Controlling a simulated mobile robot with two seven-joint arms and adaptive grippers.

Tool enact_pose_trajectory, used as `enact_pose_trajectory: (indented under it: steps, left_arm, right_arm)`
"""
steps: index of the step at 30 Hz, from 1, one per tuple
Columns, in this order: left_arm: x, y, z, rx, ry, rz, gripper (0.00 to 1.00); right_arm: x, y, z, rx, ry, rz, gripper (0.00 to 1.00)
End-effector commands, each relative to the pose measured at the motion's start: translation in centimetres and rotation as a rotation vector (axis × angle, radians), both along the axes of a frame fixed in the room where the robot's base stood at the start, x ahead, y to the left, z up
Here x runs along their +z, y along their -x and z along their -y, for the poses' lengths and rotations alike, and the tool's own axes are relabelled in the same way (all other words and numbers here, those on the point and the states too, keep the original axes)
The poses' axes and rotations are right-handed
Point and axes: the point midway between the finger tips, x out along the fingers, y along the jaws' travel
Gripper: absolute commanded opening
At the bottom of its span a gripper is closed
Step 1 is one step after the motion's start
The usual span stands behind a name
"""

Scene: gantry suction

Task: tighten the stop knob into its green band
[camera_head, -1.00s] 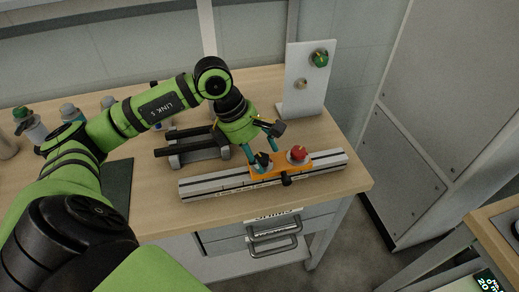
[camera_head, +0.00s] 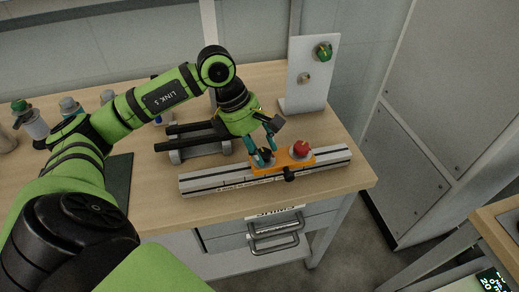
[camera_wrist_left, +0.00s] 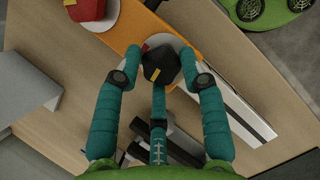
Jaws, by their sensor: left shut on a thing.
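The black stop knob (camera_wrist_left: 161,64) carries a yellow mark and sits on a pale disc on the orange carriage (camera_wrist_left: 205,36). My left gripper (camera_wrist_left: 165,78) is shut on this knob, its teal fingers around the knob's sides. In the head view the left gripper (camera_head: 264,159) reaches down to the carriage (camera_head: 297,158), and its fingers partly cover the knob. I cannot make out a green band on the disc; fingers and knob hide part of it. My right gripper is not in view.
A red knob (camera_head: 301,148) stands beside it on the carriage, and a small black knob (camera_head: 289,174) is on the front. The carriage sits on a metal rail (camera_head: 215,182). Behind stand a white panel (camera_head: 322,85) with a green knob and a dark-barred rack (camera_head: 195,145).

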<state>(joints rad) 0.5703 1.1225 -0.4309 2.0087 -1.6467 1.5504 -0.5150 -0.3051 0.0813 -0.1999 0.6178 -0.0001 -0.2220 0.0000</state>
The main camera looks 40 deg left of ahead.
Motion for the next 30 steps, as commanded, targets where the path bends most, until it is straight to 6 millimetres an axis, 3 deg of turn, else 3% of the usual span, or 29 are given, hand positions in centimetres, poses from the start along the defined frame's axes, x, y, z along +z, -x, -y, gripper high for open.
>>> enact_pose_trajectory:
  steps: [3, 15, 30]
  left_arm:
    - [-0.2, -0.2, 0.3, -0.09, 0.011, 0.005, 0.08]
    - [0.0, -0.2, 0.4, -0.343, 0.012, 0.006, 0.08]
    - [0.1, -0.2, 0.4, -0.428, 0.011, 0.003, 0.08]
  right_arm:
    - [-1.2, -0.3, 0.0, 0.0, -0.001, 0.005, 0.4]
    - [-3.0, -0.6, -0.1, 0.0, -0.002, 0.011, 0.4]
    - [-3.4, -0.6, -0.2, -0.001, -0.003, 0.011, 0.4]
